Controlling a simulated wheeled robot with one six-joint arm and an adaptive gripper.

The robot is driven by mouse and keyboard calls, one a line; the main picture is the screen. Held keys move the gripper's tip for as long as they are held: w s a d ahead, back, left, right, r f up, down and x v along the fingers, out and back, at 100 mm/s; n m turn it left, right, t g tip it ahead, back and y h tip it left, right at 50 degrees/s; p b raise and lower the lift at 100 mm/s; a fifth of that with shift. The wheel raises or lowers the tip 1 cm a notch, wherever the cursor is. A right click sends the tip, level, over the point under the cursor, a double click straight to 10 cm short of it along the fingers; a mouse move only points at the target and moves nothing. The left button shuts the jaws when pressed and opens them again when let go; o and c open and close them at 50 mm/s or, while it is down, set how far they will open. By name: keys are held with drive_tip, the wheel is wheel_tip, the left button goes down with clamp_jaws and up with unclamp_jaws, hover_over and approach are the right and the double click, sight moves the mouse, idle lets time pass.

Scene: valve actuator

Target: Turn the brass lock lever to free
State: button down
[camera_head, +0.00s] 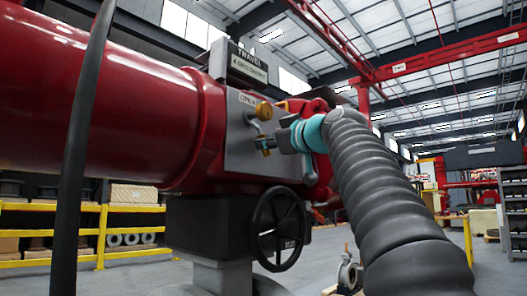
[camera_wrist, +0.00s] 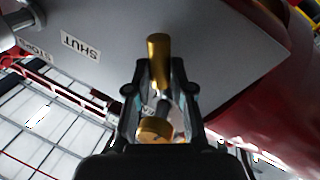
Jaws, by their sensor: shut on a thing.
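The brass lock lever (camera_wrist: 158,48) is a short, rounded brass bar standing off a grey panel (camera_wrist: 215,50). My gripper (camera_wrist: 161,75) is shut on it, with one dark finger on either side and the lever's end showing past the fingertips. A round brass piece (camera_wrist: 154,128) shows between the fingers, closer to the palm. In the head view, my gripper (camera_head: 280,141) reaches the panel from the right. The brass there is small and partly hidden by the fingers. A "SHUT" label (camera_wrist: 81,47) is on the panel left of the lever.
A brass knob (camera_head: 264,111) sits on the panel just above my gripper. A black handwheel (camera_head: 278,229) is below. The big red actuator cylinder (camera_head: 110,110) fills the left. A "TRAVEL" sign box (camera_head: 240,65) is on top. A yellow rail (camera_head: 102,232) stands behind.

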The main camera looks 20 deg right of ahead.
drive_tip(key=shift+w+d+r+n+y, duration=0.2)
drive_tip(key=shift+d+r+n, duration=0.1)
drive_tip(key=shift+n, duration=0.55)
drive_tip(key=shift+w+d+r+n+y, duration=0.2)
drive_tip(key=shift+d+n, duration=0.1)
drive_tip(key=shift+n, duration=0.5)
drive_tip(key=shift+w+d+r+n+y, duration=0.2)
drive_tip(key=shift+d+r+n, duration=0.1)
drive_tip(key=shift+n, duration=0.55)
drive_tip(key=c, duration=1)
unclamp_jaws()
drive_tip(key=v, duration=1.2)
drive_tip(key=shift+f, duration=0.25)
